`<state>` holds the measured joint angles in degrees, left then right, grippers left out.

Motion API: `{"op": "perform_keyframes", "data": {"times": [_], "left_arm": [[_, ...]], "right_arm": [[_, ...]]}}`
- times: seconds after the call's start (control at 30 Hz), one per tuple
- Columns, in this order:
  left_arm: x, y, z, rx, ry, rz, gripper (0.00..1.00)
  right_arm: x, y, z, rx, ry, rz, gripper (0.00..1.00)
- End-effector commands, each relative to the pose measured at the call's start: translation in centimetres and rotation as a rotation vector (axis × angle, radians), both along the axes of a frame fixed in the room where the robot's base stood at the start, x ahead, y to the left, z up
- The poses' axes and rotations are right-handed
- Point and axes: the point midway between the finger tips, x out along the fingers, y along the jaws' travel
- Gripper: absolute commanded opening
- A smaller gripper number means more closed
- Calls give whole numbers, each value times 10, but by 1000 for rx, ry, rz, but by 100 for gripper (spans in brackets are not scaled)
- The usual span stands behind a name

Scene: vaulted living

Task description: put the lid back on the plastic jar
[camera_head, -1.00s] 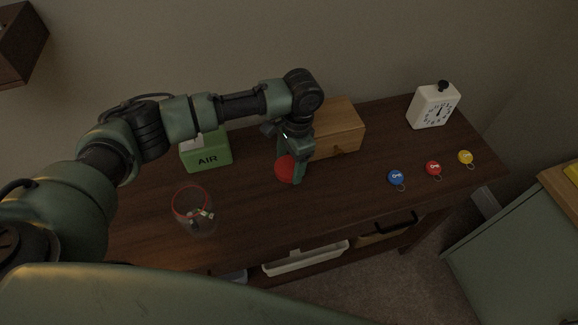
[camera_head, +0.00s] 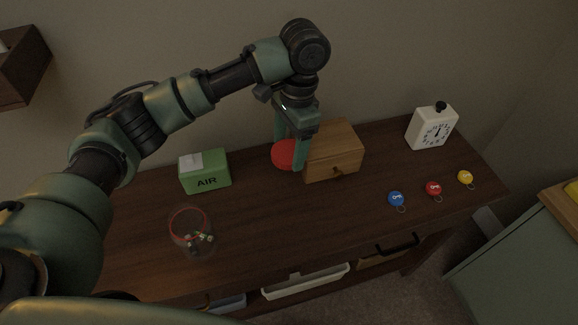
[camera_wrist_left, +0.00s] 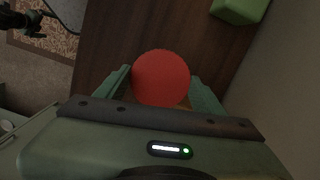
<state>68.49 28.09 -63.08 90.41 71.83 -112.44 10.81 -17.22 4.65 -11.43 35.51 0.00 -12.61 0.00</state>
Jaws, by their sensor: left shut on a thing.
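The red round lid (camera_head: 285,154) is held between the fingers of my left gripper (camera_head: 291,158), above the dark wooden table. In the left wrist view the lid (camera_wrist_left: 161,78) sits between the two fingers, its broad face toward the camera. The clear plastic jar (camera_head: 191,245) stands upright and open on the table, to the left and nearer than the gripper. It has a red rim and several small items inside. The jar does not show in the left wrist view. My right gripper is not in view.
A green AIR box (camera_head: 205,172) stands behind the jar. A wooden drawer box (camera_head: 335,152) is just right of the gripper. The table between jar and gripper is clear.

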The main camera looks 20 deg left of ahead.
Motion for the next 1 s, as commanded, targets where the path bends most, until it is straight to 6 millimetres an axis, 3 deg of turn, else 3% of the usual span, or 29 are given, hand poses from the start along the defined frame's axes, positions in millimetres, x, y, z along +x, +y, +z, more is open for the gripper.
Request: {"op": "perform_keyframes", "data": {"times": [0.1, 0.3, 0.83, 1.0], "left_arm": [[1, 0, 27, -1, -4, 1, 32], [1, 0, 51, 1, -2, 0, 32], [-1, 1, 54, 1, -1, 8, 32], [-20, 12, 44, -2, -19, 143, 32]], "right_arm": [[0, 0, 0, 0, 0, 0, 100], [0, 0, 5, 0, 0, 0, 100], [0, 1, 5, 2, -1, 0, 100], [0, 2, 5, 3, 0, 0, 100]]}}
